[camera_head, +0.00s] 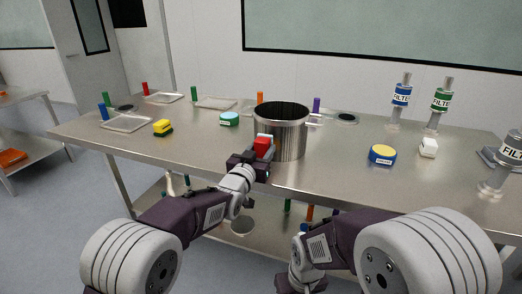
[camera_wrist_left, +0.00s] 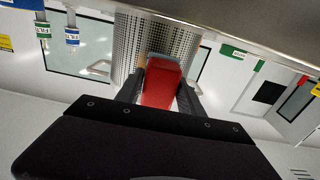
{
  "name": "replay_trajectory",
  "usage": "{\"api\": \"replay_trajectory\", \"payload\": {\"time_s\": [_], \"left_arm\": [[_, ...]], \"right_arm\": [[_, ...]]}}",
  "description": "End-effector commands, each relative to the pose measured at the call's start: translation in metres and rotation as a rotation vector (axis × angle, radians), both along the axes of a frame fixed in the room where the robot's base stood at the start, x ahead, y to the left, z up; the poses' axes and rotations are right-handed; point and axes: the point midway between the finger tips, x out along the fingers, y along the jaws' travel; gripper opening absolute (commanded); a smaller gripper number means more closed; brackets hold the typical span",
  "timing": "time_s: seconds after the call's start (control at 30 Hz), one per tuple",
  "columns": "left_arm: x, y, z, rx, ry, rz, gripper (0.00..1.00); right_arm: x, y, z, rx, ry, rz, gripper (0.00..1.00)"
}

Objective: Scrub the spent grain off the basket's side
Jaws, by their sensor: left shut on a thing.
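The basket (camera_head: 281,130) is a steel cylinder standing upright on the table; its perforated wall (camera_wrist_left: 155,38) fills the top middle of the left wrist view. My left gripper (camera_head: 258,152) is shut on a red scrubber (camera_head: 263,145), in front of the basket's near side. The red scrubber also shows between the fingers in the left wrist view (camera_wrist_left: 162,85), its far end at or close to the wall; I cannot tell whether it touches. A small tan patch shows beside it; I cannot tell if it is grain. My right gripper (camera_head: 302,284) is low, partly cut off.
A yellow-and-green sponge (camera_head: 162,128), a teal round tub (camera_head: 229,119) and shallow trays (camera_head: 127,123) lie left of the basket. A blue-and-yellow tub (camera_head: 382,155), a white block (camera_head: 428,148) and filter canisters (camera_head: 400,97) stand right. The front table is mostly clear.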

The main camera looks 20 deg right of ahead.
Motion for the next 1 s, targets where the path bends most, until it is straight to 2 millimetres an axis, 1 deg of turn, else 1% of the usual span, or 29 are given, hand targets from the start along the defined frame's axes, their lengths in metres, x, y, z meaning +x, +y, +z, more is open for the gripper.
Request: {"api": "replay_trajectory", "payload": {"time_s": [0.27,1.0], "left_arm": [[0.001,-0.001,0.001,-0.001,-0.001,0.0,0.12],[0.013,-0.009,0.001,0.0,0.0,0.0,0.12]], "right_arm": [[0.0,0.0,0.001,0.0,0.0,0.0,0.34],[0.0,0.0,0.011,0.0,0.0,0.0,0.34]]}}
